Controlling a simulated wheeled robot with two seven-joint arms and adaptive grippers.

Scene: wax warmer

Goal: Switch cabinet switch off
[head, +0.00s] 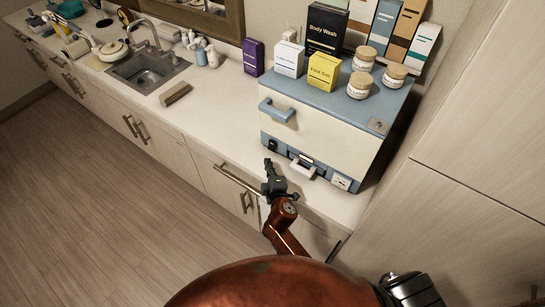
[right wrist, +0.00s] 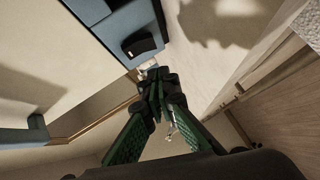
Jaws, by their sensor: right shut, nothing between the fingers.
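The cabinet is a cream and blue box (head: 312,125) on the counter, with its door closed. Its black switch (head: 273,145) is at the left end of the blue lower front strip. In the right wrist view the black switch (right wrist: 145,46) sits on the blue panel (right wrist: 97,10), just beyond my fingertips. I cannot tell which way it is set. My right gripper (head: 268,163) is in front of and just below the switch, shut and empty. Its dark fingertips (right wrist: 154,76) are together and appear apart from the switch. My left gripper is not in view.
Boxes (head: 323,71) and lidded jars (head: 362,84) stand on the cabinet. A white connector piece (head: 303,169) juts from its lower front. Drawer handles (head: 238,182) project below.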

